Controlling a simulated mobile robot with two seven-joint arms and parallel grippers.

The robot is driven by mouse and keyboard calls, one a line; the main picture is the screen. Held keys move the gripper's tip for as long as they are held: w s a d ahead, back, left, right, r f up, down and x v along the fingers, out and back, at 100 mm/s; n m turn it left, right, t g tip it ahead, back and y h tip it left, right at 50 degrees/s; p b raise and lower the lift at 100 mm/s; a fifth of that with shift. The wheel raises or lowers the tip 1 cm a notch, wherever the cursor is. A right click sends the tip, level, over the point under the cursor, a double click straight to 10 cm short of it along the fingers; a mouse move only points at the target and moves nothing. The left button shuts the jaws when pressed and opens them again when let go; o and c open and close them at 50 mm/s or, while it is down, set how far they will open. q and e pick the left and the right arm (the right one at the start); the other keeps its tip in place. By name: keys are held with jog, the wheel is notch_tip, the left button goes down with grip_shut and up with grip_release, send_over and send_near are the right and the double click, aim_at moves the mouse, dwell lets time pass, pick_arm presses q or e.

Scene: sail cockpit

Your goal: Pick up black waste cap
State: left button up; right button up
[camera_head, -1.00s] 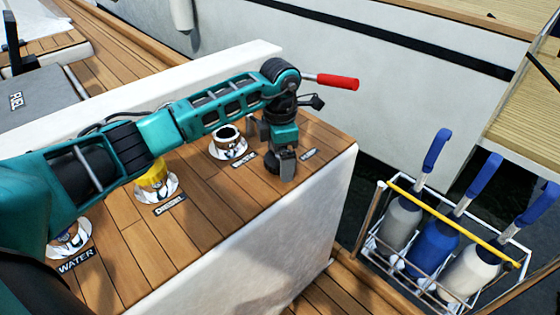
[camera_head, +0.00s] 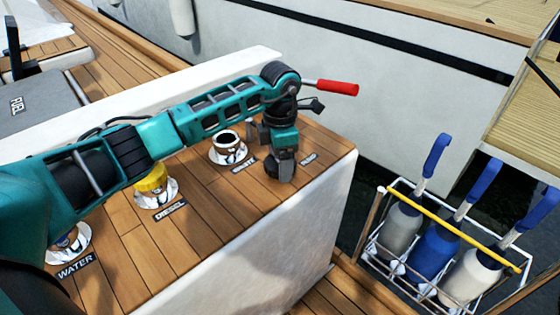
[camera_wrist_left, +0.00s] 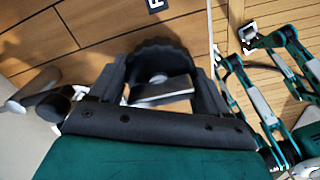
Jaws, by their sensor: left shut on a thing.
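My left gripper (camera_head: 280,168) points down over the wooden top of the white console (camera_head: 215,190), right of the open fitting. It is shut on the black waste cap (camera_wrist_left: 160,50), whose dark scalloped rim shows between the fingers in the left wrist view. In the head view the cap is hard to make out from the dark fingers. The open round metal fitting (camera_head: 228,152) has a dark hole, with a small label beside it. A teal arm with a small end piece, perhaps my right gripper (camera_wrist_left: 248,38), shows at the right of the left wrist view; its fingers are unclear.
A yellow cap (camera_head: 150,180) sits on the diesel fitting. A red-handled lever (camera_head: 335,88) stands behind my arm. A wire rack (camera_head: 385,225) holding several blue-handled fenders stands right of the console.

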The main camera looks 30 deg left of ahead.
pick_arm(q)
notch_tip(320, 180, up, 23)
jog(key=p, duration=0.5)
jog(key=shift+f+p, duration=0.15)
jog(key=shift+p, duration=0.25)
